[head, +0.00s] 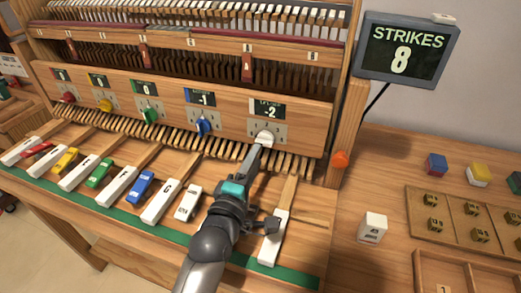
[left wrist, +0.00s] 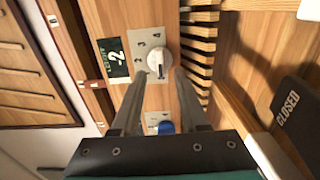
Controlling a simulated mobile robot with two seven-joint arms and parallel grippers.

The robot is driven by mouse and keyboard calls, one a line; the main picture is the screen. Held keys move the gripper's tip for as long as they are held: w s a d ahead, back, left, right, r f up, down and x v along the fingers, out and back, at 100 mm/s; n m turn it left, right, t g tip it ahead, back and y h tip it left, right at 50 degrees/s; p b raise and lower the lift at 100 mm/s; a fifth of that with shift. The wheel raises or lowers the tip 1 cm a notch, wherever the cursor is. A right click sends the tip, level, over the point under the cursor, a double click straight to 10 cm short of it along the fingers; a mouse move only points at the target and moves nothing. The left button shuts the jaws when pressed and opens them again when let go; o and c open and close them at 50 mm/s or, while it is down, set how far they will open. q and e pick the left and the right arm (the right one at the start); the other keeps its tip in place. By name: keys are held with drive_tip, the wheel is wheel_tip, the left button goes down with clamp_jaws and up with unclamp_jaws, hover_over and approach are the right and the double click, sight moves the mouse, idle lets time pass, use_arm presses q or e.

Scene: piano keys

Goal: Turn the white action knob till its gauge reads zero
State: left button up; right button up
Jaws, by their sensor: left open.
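The white action knob (head: 264,138) sits on the wooden front panel, at the right end of a row of coloured knobs. The gauge (head: 268,110) above it reads -2. In the left wrist view the knob (left wrist: 159,60) shows on its pale dial plate, with the gauge (left wrist: 116,57) beside it, also reading -2. My left gripper (head: 257,152) is open just in front of the knob. In the left wrist view its two fingertips (left wrist: 159,76) lie on either side of the knob's lower part; I cannot tell whether they touch it. My right gripper is not in view.
Other knobs, including a blue one (head: 204,124) with its gauge at -1, line the panel. Coloured key blocks, a white one (head: 188,202) among them, lie below. A STRIKES screen (head: 407,50) shows 8. An orange knob (head: 340,159) is on the right post.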

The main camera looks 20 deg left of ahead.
sight(263, 145)
use_arm(q)
drive_tip(key=shift+w+d+b, duration=0.1)
drive_tip(key=shift+w+b, duration=0.25)
drive_tip(key=shift+w, duration=1.85)
clamp_jaws()
